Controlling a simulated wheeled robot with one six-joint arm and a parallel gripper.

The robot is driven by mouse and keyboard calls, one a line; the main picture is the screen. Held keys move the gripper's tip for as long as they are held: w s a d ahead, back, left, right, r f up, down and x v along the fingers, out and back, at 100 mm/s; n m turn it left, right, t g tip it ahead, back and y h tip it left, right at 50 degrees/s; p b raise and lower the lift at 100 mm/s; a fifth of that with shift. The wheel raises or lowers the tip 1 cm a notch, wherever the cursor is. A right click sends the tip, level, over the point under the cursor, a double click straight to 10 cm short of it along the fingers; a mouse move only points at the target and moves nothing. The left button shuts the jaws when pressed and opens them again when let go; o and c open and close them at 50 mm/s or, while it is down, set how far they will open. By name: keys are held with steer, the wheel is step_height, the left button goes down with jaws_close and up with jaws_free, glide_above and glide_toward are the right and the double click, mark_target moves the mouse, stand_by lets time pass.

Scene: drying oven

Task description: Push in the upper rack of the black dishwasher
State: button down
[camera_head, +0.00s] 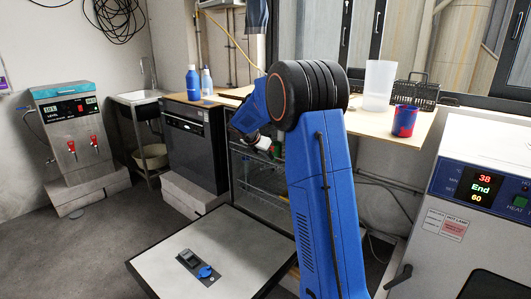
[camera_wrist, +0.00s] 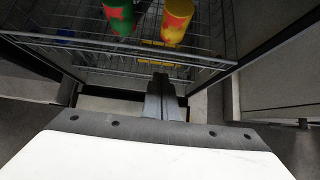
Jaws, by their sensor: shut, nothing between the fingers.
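The upper rack (camera_wrist: 60,38) is a wire rack that runs across the top of the wrist view. A green and red cup (camera_wrist: 118,16) and a yellow and red cup (camera_wrist: 177,20) stand in it. The black dishwasher is open, and its lowered door (camera_head: 230,248) shows in the head view with a grey inner face. Wire racks (camera_head: 252,172) show inside, partly hidden by my blue arm. My gripper (camera_wrist: 161,80) is shut and empty, its tips in front of the rack's front rail; I cannot tell whether they touch. In the head view my arm hides the fingertips.
A dispenser with a blue cap (camera_head: 205,271) is on the door. A closed dark appliance (camera_head: 195,145) stands to the left. A counter (camera_head: 400,125) above holds a translucent container (camera_head: 379,85) and a red and blue cup (camera_head: 404,121). A white oven (camera_head: 480,210) stands right.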

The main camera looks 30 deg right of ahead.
steer(key=w+d+f, duration=0.2)
steer(key=d, duration=0.3)
steer(key=shift+d+f, duration=0.2)
steer(key=shift+f, duration=0.2)
steer(key=shift+w+d, duration=0.3)
steer(key=shift+d, duration=0.5)
steer(key=shift+w+d, duration=0.25)
steer(key=shift+d, duration=0.5)
steer(key=shift+w+d, duration=0.3)
steer(key=shift+d, duration=0.5)
